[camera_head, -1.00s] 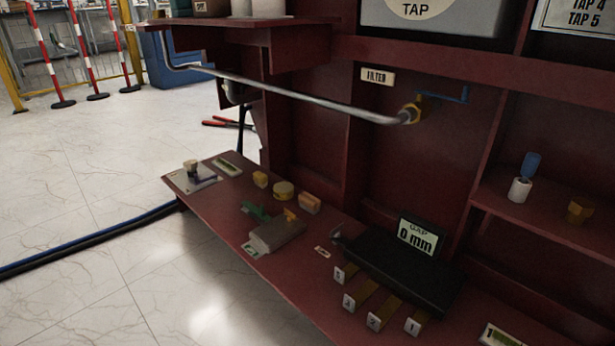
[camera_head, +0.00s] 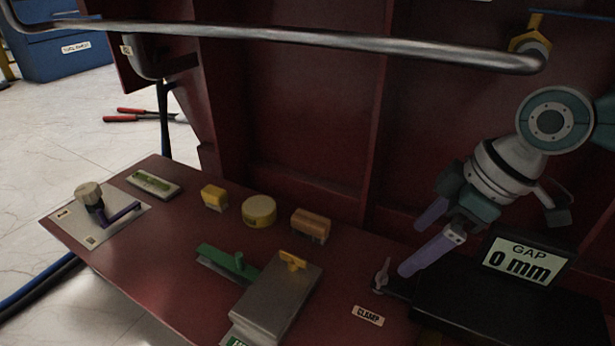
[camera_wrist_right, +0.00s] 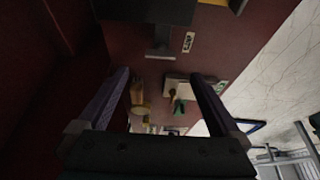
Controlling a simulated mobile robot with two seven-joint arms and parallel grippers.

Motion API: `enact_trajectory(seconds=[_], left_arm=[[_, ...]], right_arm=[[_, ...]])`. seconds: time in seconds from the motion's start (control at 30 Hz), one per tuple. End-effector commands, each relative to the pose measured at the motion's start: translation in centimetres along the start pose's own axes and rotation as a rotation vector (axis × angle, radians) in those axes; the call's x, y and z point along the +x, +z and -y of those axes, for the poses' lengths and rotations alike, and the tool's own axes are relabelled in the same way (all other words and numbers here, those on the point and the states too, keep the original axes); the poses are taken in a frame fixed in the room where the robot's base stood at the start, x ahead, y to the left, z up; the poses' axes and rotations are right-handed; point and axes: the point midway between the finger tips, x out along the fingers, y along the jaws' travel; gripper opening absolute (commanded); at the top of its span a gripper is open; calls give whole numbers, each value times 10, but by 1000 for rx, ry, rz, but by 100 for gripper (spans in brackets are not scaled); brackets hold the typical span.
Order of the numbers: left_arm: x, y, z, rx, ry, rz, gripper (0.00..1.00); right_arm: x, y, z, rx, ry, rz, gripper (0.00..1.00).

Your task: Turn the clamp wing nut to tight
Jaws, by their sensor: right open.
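The clamp wing nut (camera_head: 381,277) is a small grey metal piece with one thin wing pointing up, beside the black gauge block, in the head view. The CLAMP label (camera_head: 368,315) lies just in front of it on the red shelf. My right gripper (camera_head: 412,246) is open and empty, with its purple fingers above and slightly right of the wing nut, apart from it. In the right wrist view, the open fingers (camera_wrist_right: 160,76) frame the shelf, and the CLAMP label (camera_wrist_right: 188,42) shows beyond them. My left gripper is not in view.
The gauge display (camera_head: 525,262) reads GAP 0 mm. A metal pipe (camera_head: 300,38) runs across above the shelf.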

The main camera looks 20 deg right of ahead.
Motion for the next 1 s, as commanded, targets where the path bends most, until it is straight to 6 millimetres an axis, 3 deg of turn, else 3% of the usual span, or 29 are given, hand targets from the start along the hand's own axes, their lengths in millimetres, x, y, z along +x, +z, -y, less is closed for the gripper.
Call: enact_trajectory(seconds=[0.03,0.1,0.4,0.83,1.0], left_arm=[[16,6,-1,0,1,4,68],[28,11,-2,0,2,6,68],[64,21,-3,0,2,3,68],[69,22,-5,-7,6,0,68],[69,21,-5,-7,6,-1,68]], right_arm=[[18,2,1,-1,-1,-2,100],[32,3,0,-1,0,-2,100],[74,2,1,-1,-1,-1,100],[81,0,1,-1,-2,0,100],[81,0,1,-1,-2,0,83]])
